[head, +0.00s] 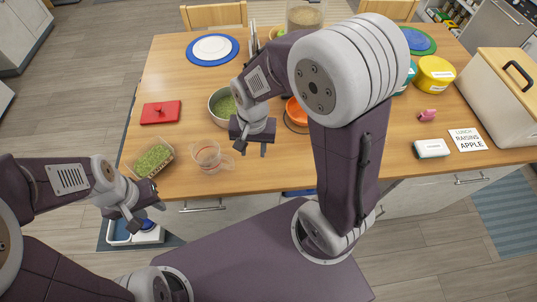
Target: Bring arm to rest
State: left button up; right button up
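My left gripper (148,217) is at the lower left, off the front edge of the table and above the floor. Its fingers look spread, with nothing seen between them. My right gripper (252,150) points down over the front middle of the table. Its two fingers are apart and nothing shows between them. It is just in front of a bowl of green food (222,104) and to the right of a clear measuring cup (207,156). My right arm crosses the middle of the view and hides part of the table.
The wooden table (185,75) holds a container of green pellets (152,159), a red lidded item (160,112), an orange bowl (296,112), a blue-rimmed plate (212,49), a yellow tub (434,74), a large bin (497,95) and a note card (467,140). Chairs stand behind.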

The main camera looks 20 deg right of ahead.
jog(key=s+d+f+n, duration=0.1)
jog(key=s+d+n, duration=0.4)
jog(key=shift+s+f, duration=0.2)
jog(key=shift+f, duration=0.2)
